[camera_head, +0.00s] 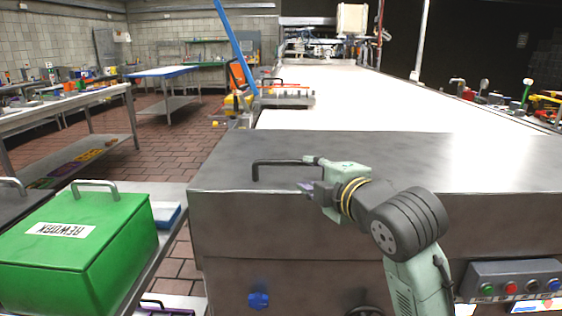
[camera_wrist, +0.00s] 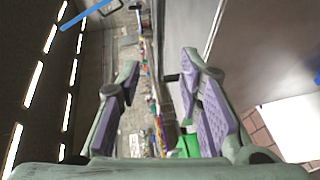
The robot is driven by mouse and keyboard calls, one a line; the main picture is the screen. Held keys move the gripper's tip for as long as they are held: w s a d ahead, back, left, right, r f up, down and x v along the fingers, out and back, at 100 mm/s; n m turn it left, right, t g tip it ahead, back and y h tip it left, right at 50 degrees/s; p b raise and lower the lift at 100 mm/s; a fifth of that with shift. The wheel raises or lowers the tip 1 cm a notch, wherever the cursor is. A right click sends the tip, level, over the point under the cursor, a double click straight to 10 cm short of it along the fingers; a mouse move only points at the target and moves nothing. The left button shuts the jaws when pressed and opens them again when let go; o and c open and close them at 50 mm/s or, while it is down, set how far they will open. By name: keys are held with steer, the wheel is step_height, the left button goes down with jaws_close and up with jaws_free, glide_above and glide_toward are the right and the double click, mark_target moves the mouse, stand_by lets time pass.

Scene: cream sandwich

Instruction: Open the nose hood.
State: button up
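The nose hood (camera_head: 400,155) is a broad grey steel cover at the near end of the long white belt, and it lies flat and closed. A dark bar handle (camera_head: 275,162) stands on its near left part. My gripper (camera_head: 306,174) is at the right end of this handle, low over the hood's front edge. In the wrist view my gripper (camera_wrist: 158,75) is open, its purple-padded fingers apart with nothing clearly between them. A short dark piece by the right finger may be the handle. I cannot tell whether a finger touches it; part of the handle is hidden.
A green box (camera_head: 75,250) marked REWORK, with a grey handle, stands on a bench at the left. A control panel with coloured buttons (camera_head: 515,284) is on the right front. A blue knob (camera_head: 258,300) sits on the front face. The belt (camera_head: 370,95) beyond is clear.

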mark_target(293, 164)
steer(key=p+x, duration=0.2)
steer(key=x, duration=0.8)
steer(key=shift+w+a, duration=0.1)
steer(key=shift+w, duration=0.1)
steer(key=shift+c, duration=0.5)
jaws_close()
